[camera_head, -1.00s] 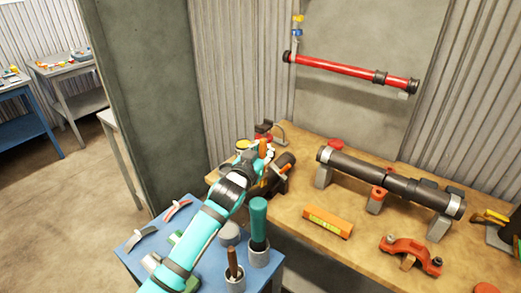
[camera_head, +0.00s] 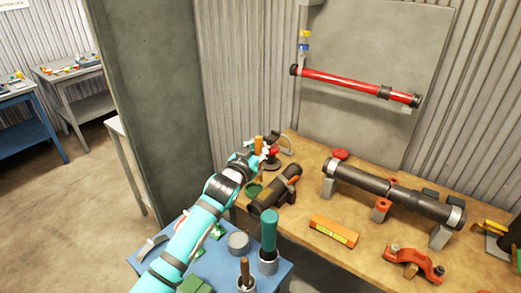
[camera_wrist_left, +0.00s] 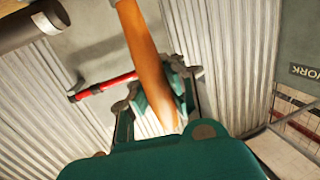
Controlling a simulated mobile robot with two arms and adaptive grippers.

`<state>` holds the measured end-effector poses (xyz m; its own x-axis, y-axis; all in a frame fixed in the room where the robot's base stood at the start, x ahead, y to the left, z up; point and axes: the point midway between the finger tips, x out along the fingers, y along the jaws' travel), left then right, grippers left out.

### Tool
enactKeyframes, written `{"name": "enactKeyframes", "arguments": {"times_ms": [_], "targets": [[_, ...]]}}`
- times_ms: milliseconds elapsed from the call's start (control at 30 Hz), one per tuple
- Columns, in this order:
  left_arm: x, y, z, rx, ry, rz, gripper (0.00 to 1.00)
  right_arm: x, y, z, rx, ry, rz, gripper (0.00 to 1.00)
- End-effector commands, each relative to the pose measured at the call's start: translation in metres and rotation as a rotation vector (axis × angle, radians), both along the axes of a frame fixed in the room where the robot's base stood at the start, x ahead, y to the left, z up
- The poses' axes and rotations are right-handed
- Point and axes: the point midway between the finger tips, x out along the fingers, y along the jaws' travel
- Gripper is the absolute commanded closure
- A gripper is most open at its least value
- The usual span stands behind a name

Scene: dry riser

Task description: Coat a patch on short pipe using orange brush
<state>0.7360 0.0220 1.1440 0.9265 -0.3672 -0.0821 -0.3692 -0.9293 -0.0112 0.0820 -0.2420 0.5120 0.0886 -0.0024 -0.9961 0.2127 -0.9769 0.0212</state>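The short pipe (camera_head: 267,198) is dark and lies at the bench's left end, with a small orange piece (camera_head: 293,181) on its upper side. A dark pipe end also shows at the upper left of the left wrist view (camera_wrist_left: 32,24); I cannot tell for certain which pipe it is. My left gripper (camera_head: 257,160) is behind and left of the short pipe, apart from it in the picture. It is shut on the orange brush (camera_head: 259,143). The brush's orange handle (camera_wrist_left: 143,50) stands between the fingers in the left wrist view; its bristles are hidden. My right gripper is not in view.
A longer pipe on supports (camera_head: 400,196), an orange level (camera_head: 334,231) and an orange clamp (camera_head: 412,264) occupy the bench. A teal-handled tool (camera_head: 269,231) stands in a cup on the blue table.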

Motion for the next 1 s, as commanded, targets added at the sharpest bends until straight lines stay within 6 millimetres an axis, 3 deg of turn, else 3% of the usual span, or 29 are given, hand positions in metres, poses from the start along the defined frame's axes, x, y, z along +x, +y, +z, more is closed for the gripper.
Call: {"name": "enactKeyframes", "arguments": {"times_ms": [100, 333, 633, 1000], "targets": [[0.002, 0.002, 0.015, 0.0, 0.0, 0.003, 1.0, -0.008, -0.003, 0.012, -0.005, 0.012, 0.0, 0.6], [0.006, 0.004, 0.032, 0.001, 0.001, 0.006, 1.0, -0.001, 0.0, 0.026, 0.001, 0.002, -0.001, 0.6], [0.006, 0.005, 0.033, 0.001, 0.001, 0.007, 1.0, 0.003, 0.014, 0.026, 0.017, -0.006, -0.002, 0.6], [0.006, 0.004, 0.033, 0.0, 0.0, 0.006, 1.0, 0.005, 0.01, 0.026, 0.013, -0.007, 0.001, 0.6]]}}
